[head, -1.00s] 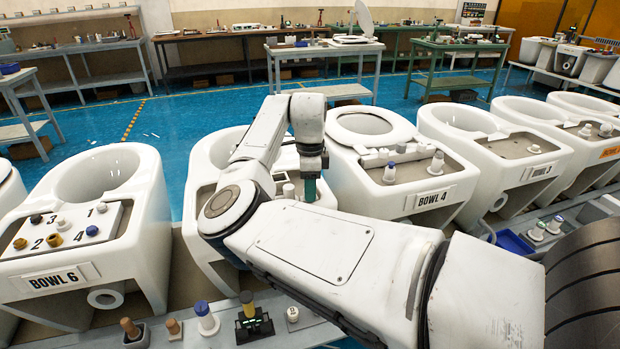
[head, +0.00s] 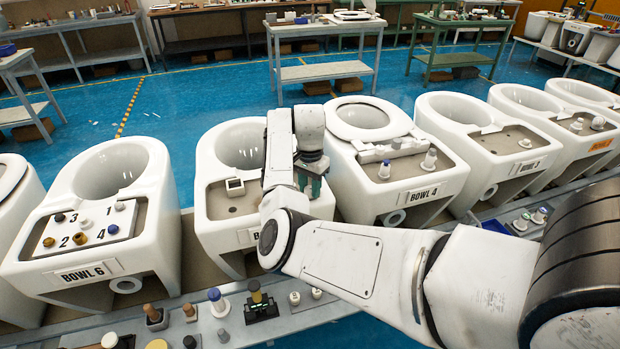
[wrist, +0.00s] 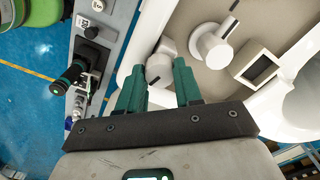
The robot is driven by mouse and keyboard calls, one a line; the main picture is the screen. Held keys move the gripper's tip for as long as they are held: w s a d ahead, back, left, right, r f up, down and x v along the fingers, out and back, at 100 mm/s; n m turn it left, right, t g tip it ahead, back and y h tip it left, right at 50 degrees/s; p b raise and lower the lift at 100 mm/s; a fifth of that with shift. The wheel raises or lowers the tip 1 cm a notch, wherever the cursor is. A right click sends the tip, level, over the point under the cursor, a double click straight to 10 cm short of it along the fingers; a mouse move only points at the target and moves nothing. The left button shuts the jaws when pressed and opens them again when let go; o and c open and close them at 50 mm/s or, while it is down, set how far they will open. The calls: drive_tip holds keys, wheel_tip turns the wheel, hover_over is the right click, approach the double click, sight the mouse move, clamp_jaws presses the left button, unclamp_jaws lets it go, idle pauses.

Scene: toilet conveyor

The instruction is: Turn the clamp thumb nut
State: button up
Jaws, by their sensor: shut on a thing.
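My gripper (wrist: 155,72) has two green fingers. They are shut on a white faceted piece (wrist: 159,68), which looks like the clamp thumb nut; the fingers hide part of it. A white round knob with a stem (wrist: 214,48) stands just right of the fingers in the wrist view, apart from them. In the head view my gripper (head: 312,185) is low over the right side of the bowl unit (head: 222,215) between Bowl 6 and Bowl 4. My arm hides the nut there and covers most of that unit's label.
Bowl 4 (head: 430,185) stands close on the right, Bowl 6 (head: 85,272) on the left.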

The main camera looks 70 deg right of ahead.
sight(309, 188)
drive_tip(key=n+p, duration=0.1)
drive_tip(key=n, duration=0.1)
drive_tip(key=n+p, duration=0.2)
drive_tip(key=shift+r+n, duration=0.2)
drive_tip(key=shift+n, duration=0.1)
drive_tip(key=shift+w+f+n+p, duration=0.1)
drive_tip(key=shift+n+p, duration=1)
drive_tip(key=shift+n, duration=0.7)
drive_tip(key=o, duration=1)
drive_tip(key=shift+f, duration=0.1)
drive_tip(key=shift+o, duration=0.2)
wheel_tip(309, 188, up, 11)
drive_tip(key=b, duration=0.1)
drive_tip(key=shift+b, duration=0.4)
drive_tip(key=shift+f, duration=0.1)
